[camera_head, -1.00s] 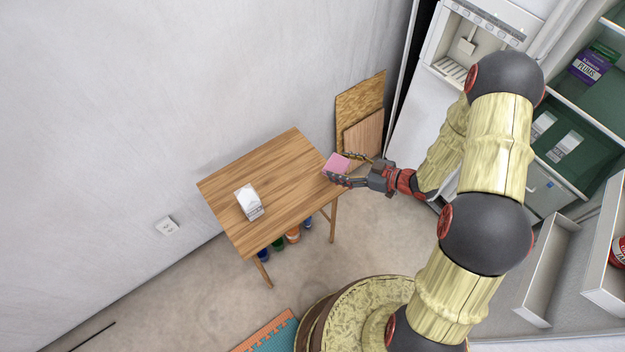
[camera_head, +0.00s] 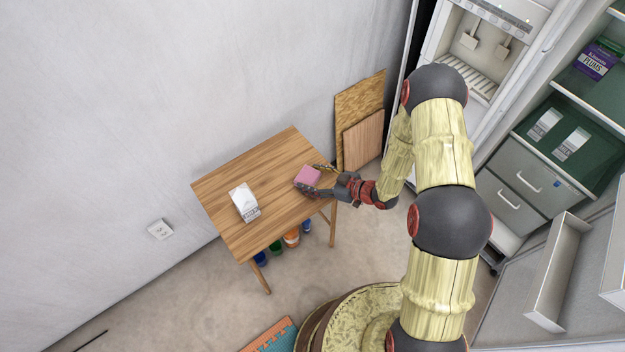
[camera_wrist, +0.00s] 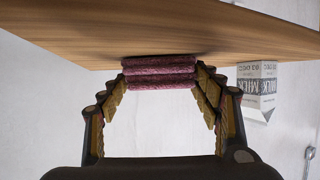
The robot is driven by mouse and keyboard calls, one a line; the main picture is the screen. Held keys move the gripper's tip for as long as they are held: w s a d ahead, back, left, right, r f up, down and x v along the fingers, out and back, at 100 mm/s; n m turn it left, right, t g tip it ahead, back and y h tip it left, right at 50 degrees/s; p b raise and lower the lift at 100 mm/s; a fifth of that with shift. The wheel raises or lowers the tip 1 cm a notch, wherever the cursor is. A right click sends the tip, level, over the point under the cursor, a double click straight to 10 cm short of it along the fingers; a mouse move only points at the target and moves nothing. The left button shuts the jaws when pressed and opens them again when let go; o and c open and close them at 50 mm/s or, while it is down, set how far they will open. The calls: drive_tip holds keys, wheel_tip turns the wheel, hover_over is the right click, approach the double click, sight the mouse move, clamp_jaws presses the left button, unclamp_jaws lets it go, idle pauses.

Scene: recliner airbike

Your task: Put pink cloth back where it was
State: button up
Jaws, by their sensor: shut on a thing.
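The pink cloth (camera_head: 307,177) is a small folded block at the right part of the wooden table (camera_head: 240,180). My gripper (camera_head: 318,181) is shut on it, reaching in from the table's right side. In the wrist view the cloth (camera_wrist: 160,72) shows as stacked dark pink folds between my two fingertips (camera_wrist: 160,80). It is close against the wooden tabletop (camera_wrist: 150,30); I cannot tell whether it touches it.
Wooden boards (camera_head: 362,120) lean on the wall behind. Several coloured cans (camera_head: 291,238) are under the table. An open fridge with shelves (camera_head: 560,135) is at the right. Tabletop between carton and cloth is clear.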

drive_tip(key=shift+f, duration=0.15)
drive_tip(key=o, duration=1)
drive_tip(key=shift+r, duration=0.25)
drive_tip(key=p+v, duration=0.3)
drive_tip(key=v, duration=0.9)
drive_tip(key=shift+f, duration=0.15)
